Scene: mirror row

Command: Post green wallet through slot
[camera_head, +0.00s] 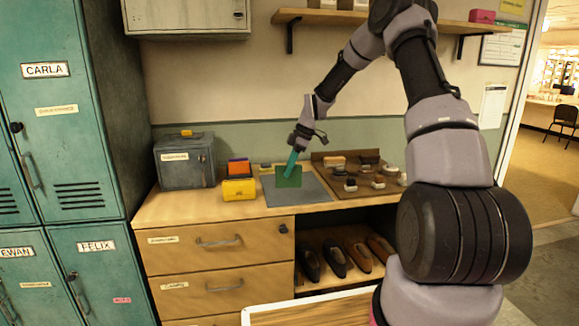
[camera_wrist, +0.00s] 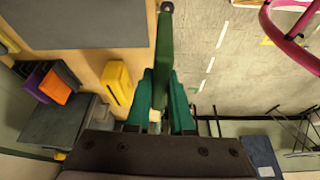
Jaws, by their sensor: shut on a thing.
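My gripper (camera_head: 291,165) has teal fingers and is shut on the green wallet (camera_head: 288,180), holding it by its upper part in front of or above the grey mat (camera_head: 312,194) on the counter. In the wrist view, the wallet (camera_wrist: 165,45) shows edge-on between the fingertips (camera_wrist: 162,78) and points away from the palm. Whether its lower edge touches the mat cannot be told. A grey metal box (camera_head: 185,163) with a white label stands on the counter to the left; it also shows in the wrist view (camera_wrist: 58,122). No slot can be made out clearly.
A yellow wallet (camera_head: 239,190) lies between the box and the mat, with an orange wallet (camera_head: 238,167) and a purple one behind it. A brown tray (camera_head: 325,162) with brushes and tins is right of the mat. Teal lockers (camera_head: 60,120) stand left. A shelf (camera_head: 390,20) hangs above.

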